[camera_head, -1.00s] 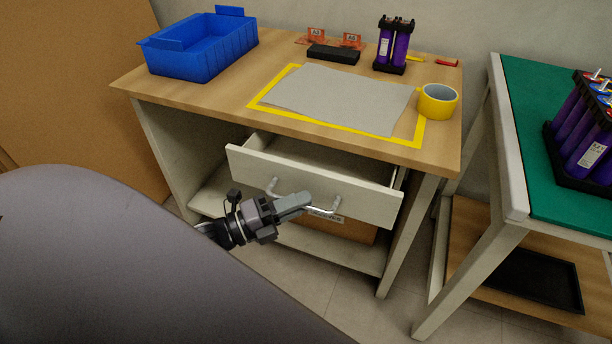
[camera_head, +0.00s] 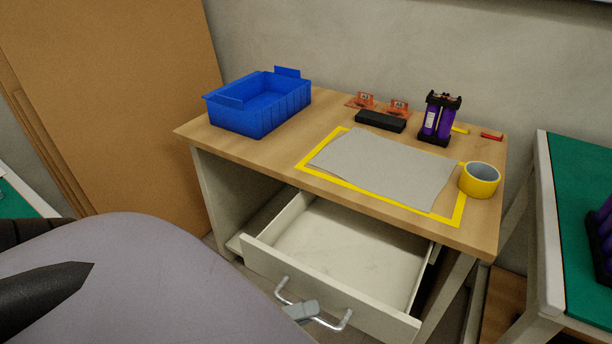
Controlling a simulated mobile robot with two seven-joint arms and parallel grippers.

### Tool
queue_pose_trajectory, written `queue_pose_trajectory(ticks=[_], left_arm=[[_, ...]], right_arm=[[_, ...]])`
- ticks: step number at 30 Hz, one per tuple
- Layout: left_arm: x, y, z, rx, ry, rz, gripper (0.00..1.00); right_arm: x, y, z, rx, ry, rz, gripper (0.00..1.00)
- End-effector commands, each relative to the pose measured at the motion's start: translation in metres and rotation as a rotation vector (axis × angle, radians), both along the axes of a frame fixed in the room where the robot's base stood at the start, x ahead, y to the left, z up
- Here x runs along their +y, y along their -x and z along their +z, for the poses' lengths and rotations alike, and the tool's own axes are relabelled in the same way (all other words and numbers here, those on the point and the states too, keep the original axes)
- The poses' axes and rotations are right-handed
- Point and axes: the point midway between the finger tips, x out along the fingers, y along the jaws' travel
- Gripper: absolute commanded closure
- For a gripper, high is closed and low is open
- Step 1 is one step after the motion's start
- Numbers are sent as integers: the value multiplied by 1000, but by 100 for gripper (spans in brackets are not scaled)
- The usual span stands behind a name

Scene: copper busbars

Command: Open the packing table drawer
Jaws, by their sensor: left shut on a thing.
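The packing table (camera_head: 225,148) has a wooden top and pale legs. Its white drawer (camera_head: 330,300) is pulled well out, and its inside floor shows bare and empty. A silver bar handle (camera_head: 335,326) is on the drawer front. My left gripper (camera_head: 302,311) is shut on the handle near its middle. Only its grey fingertip part shows; the rest of it is hidden behind my grey body in the foreground. My right gripper is not in view.
On the tabletop are a blue bin (camera_head: 258,108), a grey sheet in a yellow frame (camera_head: 385,168), a yellow tape roll (camera_head: 480,181), a black block (camera_head: 381,121) and purple cells (camera_head: 440,117). A green-topped table (camera_head: 577,190) stands close on the right.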

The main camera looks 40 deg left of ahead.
Motion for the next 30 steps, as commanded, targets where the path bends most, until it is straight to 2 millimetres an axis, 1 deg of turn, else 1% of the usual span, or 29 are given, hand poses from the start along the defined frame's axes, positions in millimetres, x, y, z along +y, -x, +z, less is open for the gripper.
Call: queue_pose_trajectory(ticks=[1, 2, 3, 10, 13, 24, 27, 30], left_arm=[[0, 0, 0, 1, 1, -1, 77], [0, 0, 0, 1, 1, -1, 67], [0, 0, 0, 1, 1, -1, 64], [0, 0, 0, 1, 0, -1, 64], [2, 4, -1, 2, 0, 0, 64], [31, 50, -9, 6, 0, 0, 64], [36, 57, -10, 4, 0, 0, 64], [37, 60, -10, 2, 1, -1, 64]], right_arm=[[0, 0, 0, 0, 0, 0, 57], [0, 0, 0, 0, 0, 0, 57], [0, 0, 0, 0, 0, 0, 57], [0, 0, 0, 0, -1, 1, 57], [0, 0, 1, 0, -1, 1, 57], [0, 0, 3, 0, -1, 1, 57], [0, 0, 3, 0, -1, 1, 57], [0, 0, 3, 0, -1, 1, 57]])
